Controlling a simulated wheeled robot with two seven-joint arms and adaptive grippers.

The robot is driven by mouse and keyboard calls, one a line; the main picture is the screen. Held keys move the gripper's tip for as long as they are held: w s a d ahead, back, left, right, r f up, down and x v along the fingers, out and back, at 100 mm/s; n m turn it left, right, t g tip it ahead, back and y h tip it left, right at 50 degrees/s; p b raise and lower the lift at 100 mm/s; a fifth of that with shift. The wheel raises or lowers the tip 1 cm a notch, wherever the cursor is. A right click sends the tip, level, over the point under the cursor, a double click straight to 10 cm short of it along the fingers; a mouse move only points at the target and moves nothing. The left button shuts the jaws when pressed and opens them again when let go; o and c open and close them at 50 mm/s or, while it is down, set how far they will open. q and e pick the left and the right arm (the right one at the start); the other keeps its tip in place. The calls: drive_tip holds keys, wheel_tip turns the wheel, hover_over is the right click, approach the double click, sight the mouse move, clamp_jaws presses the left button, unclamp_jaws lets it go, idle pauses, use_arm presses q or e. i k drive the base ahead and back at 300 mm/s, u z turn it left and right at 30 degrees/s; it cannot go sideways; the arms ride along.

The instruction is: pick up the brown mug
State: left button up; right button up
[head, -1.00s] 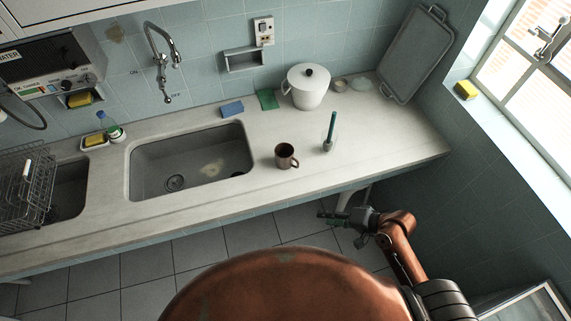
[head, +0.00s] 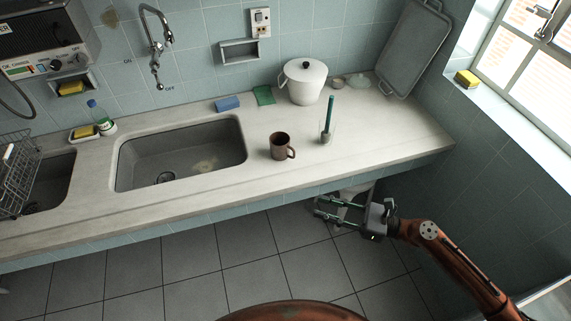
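The brown mug (head: 279,147) stands upright on the counter, just right of the sink basin, with its handle toward the right. My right gripper (head: 318,208) is in front of the counter's front edge and appears lower than the mug, to its right in the picture. Its two fingers are spread apart, pointing left, with nothing between them. The gripper is well apart from the mug. My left gripper is not in the picture.
A glass with a green brush (head: 327,124) stands right of the mug. A white lidded pot (head: 304,84) is behind. The sink basin (head: 180,155) lies left. The marble counter (head: 370,135) is clear at right; its front edge lies between gripper and mug.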

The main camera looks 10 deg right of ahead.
sight(280, 141)
drive_tip(key=z, duration=0.2)
drive_tip(key=i, duration=1)
drive_tip(key=u, duration=0.3)
